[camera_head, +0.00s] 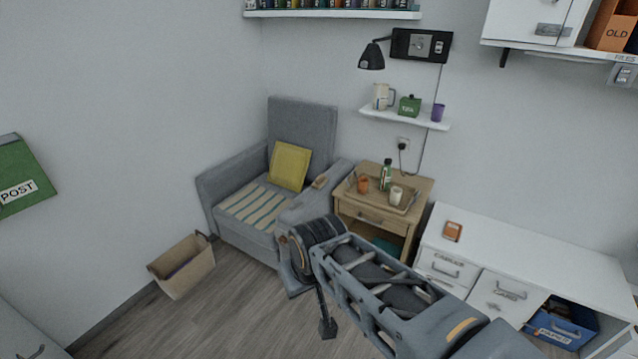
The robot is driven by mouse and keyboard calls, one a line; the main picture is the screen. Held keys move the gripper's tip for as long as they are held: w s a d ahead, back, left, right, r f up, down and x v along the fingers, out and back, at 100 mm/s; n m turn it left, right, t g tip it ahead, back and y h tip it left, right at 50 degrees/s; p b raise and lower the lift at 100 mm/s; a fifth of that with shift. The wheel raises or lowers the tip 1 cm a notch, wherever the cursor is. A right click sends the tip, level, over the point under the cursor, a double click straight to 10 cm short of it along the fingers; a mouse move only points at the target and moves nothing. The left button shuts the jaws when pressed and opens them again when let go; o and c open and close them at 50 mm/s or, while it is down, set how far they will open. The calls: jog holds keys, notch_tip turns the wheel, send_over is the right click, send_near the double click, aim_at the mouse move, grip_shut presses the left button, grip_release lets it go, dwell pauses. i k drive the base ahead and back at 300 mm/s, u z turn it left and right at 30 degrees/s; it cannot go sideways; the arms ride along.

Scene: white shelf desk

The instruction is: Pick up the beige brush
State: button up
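A small tan-brown object (320,181) lies on the right armrest of the grey armchair (232,184). It may be the beige brush, but it is too small to tell for sure. No other brush is clear in this view. My arm reaches in from the lower right. Its dark end, my gripper (328,328), hangs down over the wooden floor in front of the armchair, well below and apart from the armrest in the picture. Its fingers are too small and dark to show whether they are apart, and I see nothing held.
A wooden side table (424,184) with a tray, bottle and cups stands right of the armchair. A white desk (540,252) with drawers fills the right. A tan basket (184,276) stands on the floor at left. Floor is free between basket and arm.

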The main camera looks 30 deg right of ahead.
aim_at(320, 181)
jog(key=z, duration=0.85)
jog(key=i, duration=0.9)
jog(key=z, duration=0.6)
jog(key=i, duration=0.8)
jog(key=u, duration=0.75)
jog(key=i, duration=0.65)
jog(key=u, duration=0.6)
